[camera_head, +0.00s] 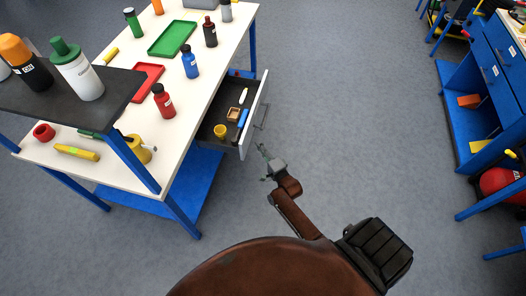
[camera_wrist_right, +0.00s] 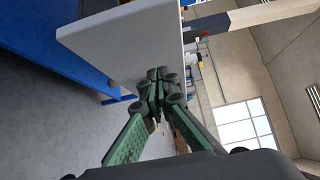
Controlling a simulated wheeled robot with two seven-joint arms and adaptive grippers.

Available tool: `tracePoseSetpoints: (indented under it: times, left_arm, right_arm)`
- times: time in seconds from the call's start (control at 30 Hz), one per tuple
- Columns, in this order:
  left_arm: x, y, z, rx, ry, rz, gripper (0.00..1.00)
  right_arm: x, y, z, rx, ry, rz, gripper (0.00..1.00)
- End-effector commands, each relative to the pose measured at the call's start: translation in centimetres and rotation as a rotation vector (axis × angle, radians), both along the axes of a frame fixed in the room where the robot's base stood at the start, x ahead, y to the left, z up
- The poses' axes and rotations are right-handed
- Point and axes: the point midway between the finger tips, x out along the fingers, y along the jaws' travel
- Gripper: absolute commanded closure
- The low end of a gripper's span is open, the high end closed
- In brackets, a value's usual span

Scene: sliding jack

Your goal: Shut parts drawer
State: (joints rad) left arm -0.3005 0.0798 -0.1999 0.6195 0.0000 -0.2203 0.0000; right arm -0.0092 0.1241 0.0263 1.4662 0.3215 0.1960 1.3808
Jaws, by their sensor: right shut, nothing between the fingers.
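The parts drawer (camera_head: 246,134) is pulled out from the side of the white-topped workbench (camera_head: 205,85). Its dark tray shows several small parts, and a handle (camera_head: 262,116) sits on its pale front. My right gripper (camera_head: 261,148) is just outside the drawer front, near its lower end, shut and empty. In the right wrist view the shut fingers (camera_wrist_right: 158,85) overlap a pale panel (camera_wrist_right: 125,45) that looks like the drawer front; I cannot tell whether they touch it. My left gripper is not in view.
Bottles and trays stand on the workbench, including a green tray (camera_head: 172,39) and a red bottle (camera_head: 163,101). A dark raised shelf (camera_head: 60,98) is at its near left. Grey floor (camera_head: 345,120) is clear to the right, up to another blue bench (camera_head: 458,110).

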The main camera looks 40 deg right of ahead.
Motion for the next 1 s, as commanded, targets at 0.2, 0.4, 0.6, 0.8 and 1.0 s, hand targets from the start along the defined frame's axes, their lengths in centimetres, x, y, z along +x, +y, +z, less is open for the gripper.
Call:
tracePoseSetpoints:
  times: [0.2, 0.4, 0.6, 0.8, 1.0]
  left_arm:
    - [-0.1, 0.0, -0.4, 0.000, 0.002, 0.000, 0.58]
    - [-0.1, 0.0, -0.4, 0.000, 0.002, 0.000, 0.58]
    - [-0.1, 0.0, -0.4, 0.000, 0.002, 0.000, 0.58]
    - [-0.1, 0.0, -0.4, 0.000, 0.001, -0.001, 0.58]
    - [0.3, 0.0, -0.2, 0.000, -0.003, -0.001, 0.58]
  right_arm:
    - [2.1, 2.0, -0.1, 0.002, 0.000, 0.001, 1.00]
    - [2.7, 2.5, -0.1, 0.001, 0.001, 0.000, 1.00]
    - [2.8, 2.6, 0.0, 0.001, 0.001, 0.001, 1.00]
    - [2.8, 2.6, 0.0, 0.001, 0.001, 0.000, 1.00]
    - [3.0, 2.2, 0.1, 0.002, 0.000, -0.018, 1.00]
